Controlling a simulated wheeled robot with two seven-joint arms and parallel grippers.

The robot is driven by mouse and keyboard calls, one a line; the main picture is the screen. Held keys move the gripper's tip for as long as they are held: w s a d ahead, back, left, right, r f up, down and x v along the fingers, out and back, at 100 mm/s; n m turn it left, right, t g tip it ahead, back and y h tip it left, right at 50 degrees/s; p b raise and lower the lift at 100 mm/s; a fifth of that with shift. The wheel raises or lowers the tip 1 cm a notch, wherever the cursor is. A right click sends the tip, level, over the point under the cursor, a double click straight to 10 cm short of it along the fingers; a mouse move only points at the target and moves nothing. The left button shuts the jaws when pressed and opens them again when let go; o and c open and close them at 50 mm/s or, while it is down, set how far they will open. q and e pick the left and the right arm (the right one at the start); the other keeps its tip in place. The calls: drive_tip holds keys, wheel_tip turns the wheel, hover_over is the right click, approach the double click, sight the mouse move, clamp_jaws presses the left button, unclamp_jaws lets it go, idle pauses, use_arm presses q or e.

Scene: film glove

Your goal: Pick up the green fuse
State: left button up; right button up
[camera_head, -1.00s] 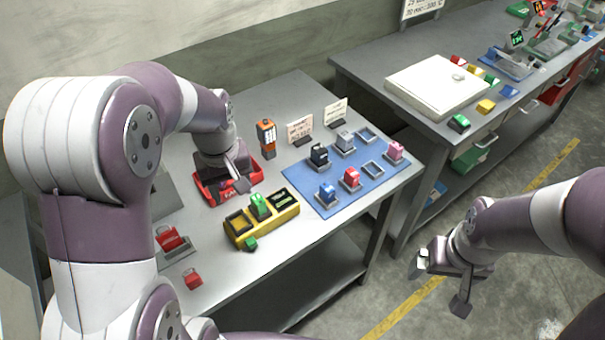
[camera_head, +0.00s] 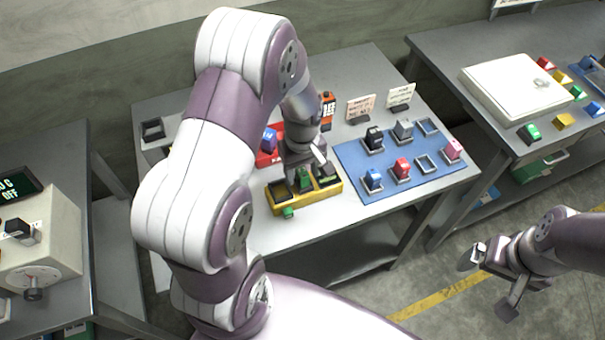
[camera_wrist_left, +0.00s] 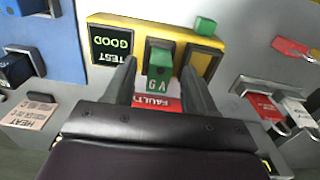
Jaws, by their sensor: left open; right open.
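The green fuse (camera_head: 304,181) stands in the middle slot of the yellow tester (camera_head: 276,204) on the table. In the left wrist view the green fuse (camera_wrist_left: 160,60) sits between the two fingers of my left gripper (camera_wrist_left: 159,66). The fingers are open, with a gap visible on each side of the fuse. In the head view my left gripper (camera_head: 304,166) is just over the tester and partly hides it. My right gripper (camera_head: 490,282) is open and empty, out over the floor at right.
A small green block (camera_head: 288,212) is at the tester's front edge. A red bin (camera_head: 264,158) holding a blue-purple piece is behind. A blue mat (camera_head: 350,158) with several fuses in holders lies to the right, with sign cards beyond. A white box (camera_head: 515,92) stands on the other table.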

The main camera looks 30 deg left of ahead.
use_arm(q)
drive_tip(key=shift+s+f, duration=0.1)
drive_tip(key=shift+f, duration=0.45)
drive_tip(key=shift+w+f, duration=0.2)
clamp_jaws()
